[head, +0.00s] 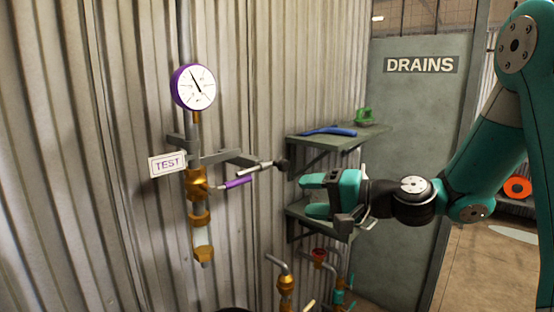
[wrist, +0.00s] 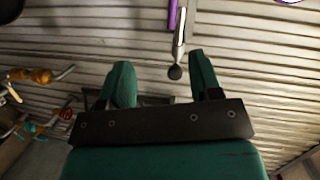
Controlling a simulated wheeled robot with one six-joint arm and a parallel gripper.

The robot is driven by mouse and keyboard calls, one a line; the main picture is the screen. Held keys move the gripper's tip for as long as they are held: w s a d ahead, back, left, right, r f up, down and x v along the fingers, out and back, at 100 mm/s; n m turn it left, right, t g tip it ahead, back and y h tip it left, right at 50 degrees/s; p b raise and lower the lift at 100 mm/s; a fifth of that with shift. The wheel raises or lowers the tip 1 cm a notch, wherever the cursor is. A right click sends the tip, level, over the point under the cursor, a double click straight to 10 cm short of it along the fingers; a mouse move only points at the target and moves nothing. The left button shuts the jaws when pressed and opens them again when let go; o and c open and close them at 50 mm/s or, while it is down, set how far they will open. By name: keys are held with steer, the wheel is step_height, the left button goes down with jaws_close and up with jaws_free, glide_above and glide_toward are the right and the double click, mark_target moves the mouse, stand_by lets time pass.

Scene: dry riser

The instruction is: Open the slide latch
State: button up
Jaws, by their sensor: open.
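What looks like the slide latch is a steel rod (head: 256,167) with a black round knob (head: 281,165), by a grey bracket on the corrugated wall. My gripper (head: 304,196) is open and empty, to the right of and lower than the knob in the head view. In the wrist view the rod (wrist: 180,45) points down toward my gripper (wrist: 160,66), and its knob (wrist: 175,72) appears between the two teal fingers, closer to the right one. I see no contact; the depth gap is hard to tell.
A TEST tag (head: 167,163) hangs left. Two shelves, the upper (head: 345,138) holding blue and green items, stand behind my gripper. Pipes are below.

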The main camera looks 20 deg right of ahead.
mark_target(286, 167)
steer(key=w+d+r+m+t+h, duration=0.1)
steer(key=w+d+m+t+h, duration=0.15)
steer(key=d+m+t, duration=0.4)
steer(key=w+a+p, duration=0.2)
steer(key=w+p, duration=0.1)
steer(key=w, duration=0.1)
steer(key=w+a+n+g+p, duration=0.1)
steer(key=w+a+p, duration=0.1)
steer(key=w, duration=0.3)
steer(key=w+a+g+p, duration=0.1)
steer(key=w+a+p, duration=0.2)
steer(key=w+p, duration=0.1)
steer(key=shift+w+r+n+g, duration=0.25)
steer(key=shift+w+n, duration=0.1)
steer(key=shift+w, duration=0.3)
steer(key=shift+w+a+f, duration=0.15)
steer(key=shift+w+a, duration=0.2)
steer(key=shift+w, duration=0.2)
